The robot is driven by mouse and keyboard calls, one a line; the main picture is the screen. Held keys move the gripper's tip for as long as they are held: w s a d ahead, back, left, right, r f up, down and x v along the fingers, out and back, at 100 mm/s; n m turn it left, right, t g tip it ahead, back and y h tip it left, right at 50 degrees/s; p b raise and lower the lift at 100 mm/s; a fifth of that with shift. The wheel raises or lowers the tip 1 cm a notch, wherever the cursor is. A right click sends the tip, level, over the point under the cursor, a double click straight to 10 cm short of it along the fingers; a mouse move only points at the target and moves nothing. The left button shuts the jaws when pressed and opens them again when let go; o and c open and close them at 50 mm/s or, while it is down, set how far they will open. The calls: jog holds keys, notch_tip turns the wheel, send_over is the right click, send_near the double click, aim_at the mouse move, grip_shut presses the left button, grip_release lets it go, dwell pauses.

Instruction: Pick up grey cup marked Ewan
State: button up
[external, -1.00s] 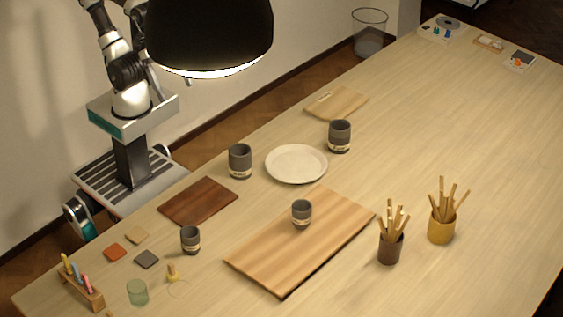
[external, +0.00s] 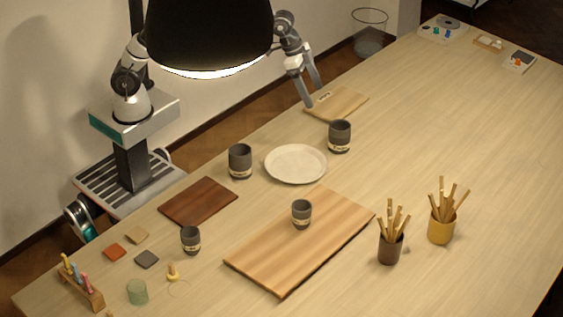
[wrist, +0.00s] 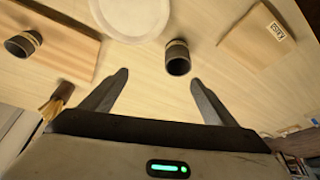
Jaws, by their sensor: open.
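Several dark grey cups with pale name bands stand on the table; I cannot read the names. One cup (external: 339,136) is right of the plate; it also shows in the wrist view (wrist: 178,62), just beyond my fingertips. Another cup (external: 240,161) is left of the plate. A smaller cup (external: 301,214) stands on the large wooden board and shows in the wrist view (wrist: 22,44). Another small cup (external: 190,240) is at the front left. My gripper (external: 314,96) is open and empty, above the table's far edge by the small board; its fingers show in the wrist view (wrist: 160,78).
A white plate (external: 296,164) lies between two cups. A small labelled board (external: 337,104), a dark board (external: 198,202) and the large board (external: 260,258) lie flat. Two stick-filled pots (external: 390,248) (external: 441,226) stand right. A black lamp (external: 210,35) hangs overhead.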

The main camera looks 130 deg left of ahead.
aim_at(340, 134)
jog(key=shift+n, duration=0.3)
jog(key=w+a+f, duration=0.1)
jog(key=a+f, duration=0.1)
jog(key=f, duration=0.2)
jog(key=w+a+f, duration=0.2)
jog(key=a+f, duration=0.1)
jog(key=f, duration=0.2)
jog(key=w+a+f, duration=0.1)
jog(key=a+f, duration=0.1)
jog(key=f, duration=0.3)
jog(key=shift+w+a+f+p, duration=0.1)
jog(key=shift+w+a+p, duration=0.1)
jog(key=shift+p, duration=0.2)
jog(key=shift+s+p+x, duration=0.2)
jog(key=shift+p+x, duration=0.05)
jog(key=shift+x, duration=1.25)
jog(key=shift+s+p+x, duration=0.15)
jog(key=shift+p+x, duration=0.05)
jog(key=shift+x, duration=1.3)
jog(key=shift+a+f, duration=0.1)
jog(key=shift+a, duration=0.05)
jog(key=c, duration=1.3)
